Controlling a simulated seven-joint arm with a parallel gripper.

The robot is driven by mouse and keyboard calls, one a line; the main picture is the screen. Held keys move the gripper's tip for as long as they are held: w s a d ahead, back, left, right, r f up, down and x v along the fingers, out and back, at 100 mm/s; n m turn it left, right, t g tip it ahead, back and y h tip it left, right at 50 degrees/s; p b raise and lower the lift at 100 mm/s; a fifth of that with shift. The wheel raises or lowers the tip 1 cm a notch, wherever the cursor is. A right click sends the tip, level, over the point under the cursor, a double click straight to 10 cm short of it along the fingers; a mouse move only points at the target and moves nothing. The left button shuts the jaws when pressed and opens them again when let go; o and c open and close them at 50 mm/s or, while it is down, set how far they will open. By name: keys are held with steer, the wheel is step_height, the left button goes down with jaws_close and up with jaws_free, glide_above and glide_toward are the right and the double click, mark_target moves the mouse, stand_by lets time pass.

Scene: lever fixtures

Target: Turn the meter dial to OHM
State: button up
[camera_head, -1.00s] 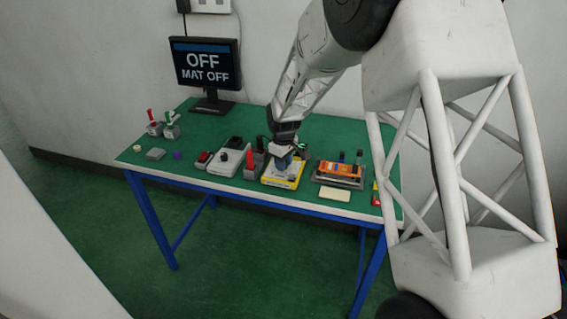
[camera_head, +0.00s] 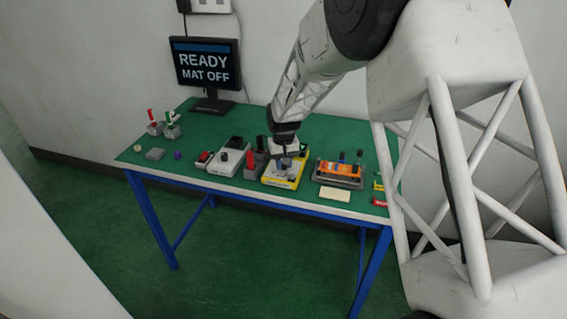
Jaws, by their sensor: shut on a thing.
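The meter (camera_head: 272,181), a yellow-edged box with a pale face, stands in the middle of the green table near its front. My gripper (camera_head: 285,161) points down over it, shut on the meter's dial. The jaws and wrist largely cover the dial, and its pointer and markings are too small to read. The monitor (camera_head: 207,66) at the back left reads "READY" above "MAT OFF".
Left of the meter are a red lever (camera_head: 250,164), a grey box with a black knob (camera_head: 228,161) and a red-topped switch (camera_head: 204,158). An orange device (camera_head: 338,170) on a dark tray stands to the right. A cream block (camera_head: 334,194) lies before it.

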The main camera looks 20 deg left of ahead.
stand_by(0.4)
steer(key=o, duration=0.9)
steer(key=shift+r, duration=0.1)
steer(key=shift+r, duration=3.8)
